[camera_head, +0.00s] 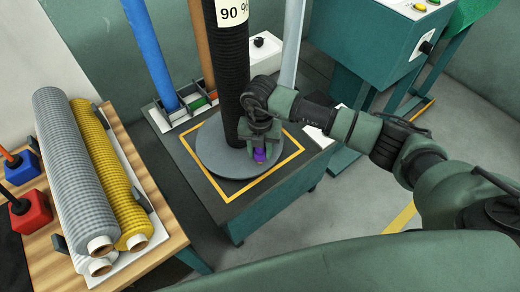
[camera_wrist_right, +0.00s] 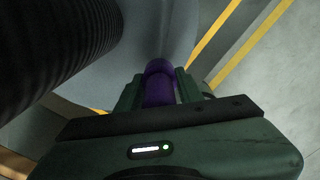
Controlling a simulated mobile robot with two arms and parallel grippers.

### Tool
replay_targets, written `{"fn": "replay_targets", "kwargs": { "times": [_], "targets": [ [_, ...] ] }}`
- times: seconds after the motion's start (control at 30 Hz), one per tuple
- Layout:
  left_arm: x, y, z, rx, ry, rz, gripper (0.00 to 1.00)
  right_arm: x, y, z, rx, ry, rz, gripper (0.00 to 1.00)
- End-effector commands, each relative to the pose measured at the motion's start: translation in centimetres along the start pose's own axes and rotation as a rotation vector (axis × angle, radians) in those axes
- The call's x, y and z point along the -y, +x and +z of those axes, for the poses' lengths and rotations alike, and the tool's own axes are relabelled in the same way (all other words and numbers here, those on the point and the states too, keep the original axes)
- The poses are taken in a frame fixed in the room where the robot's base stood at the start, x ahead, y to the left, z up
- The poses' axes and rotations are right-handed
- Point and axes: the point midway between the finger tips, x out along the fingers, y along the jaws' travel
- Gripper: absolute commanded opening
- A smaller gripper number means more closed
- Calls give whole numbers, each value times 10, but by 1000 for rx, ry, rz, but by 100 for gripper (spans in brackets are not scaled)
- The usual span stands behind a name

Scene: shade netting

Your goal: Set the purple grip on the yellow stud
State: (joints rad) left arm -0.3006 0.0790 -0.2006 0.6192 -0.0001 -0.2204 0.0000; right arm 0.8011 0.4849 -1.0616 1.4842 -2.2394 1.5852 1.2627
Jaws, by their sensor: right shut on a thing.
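The purple grip (camera_head: 259,155) is a small rounded piece low at the front right of the grey round plate (camera_head: 222,172). In the right wrist view the purple grip (camera_wrist_right: 160,84) sits between the two dark green fingers. My right gripper (camera_head: 262,146) is shut on it, pointing down beside the tall black roll. The yellow stud does not show clearly. A small orange-yellow spot shows just under the grip in the head view, but I cannot tell whether it is the stud or whether the grip touches it. My left gripper is not in view.
The black netting roll (camera_head: 233,75) stands upright on the plate, close left of my right gripper. A yellow outline (camera_head: 230,200) frames the plate on the dark table. Blue (camera_head: 150,52) and brown tubes stand behind. Grey and yellow rolls (camera_head: 110,175) lie on the wooden bench at left.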

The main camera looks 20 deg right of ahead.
Motion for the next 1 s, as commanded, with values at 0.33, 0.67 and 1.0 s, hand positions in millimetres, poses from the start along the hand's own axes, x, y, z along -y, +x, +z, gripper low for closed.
{"fn": "replay_targets", "kwargs": {
  "times": [0.33,0.67,1.0],
  "targets": [
    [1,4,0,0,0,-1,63,0,5,0,0,0,0,0],
    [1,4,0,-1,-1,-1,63,0,6,0,0,0,1,0],
    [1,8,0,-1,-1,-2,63,0,12,0,1,0,1,0]
  ]
}}
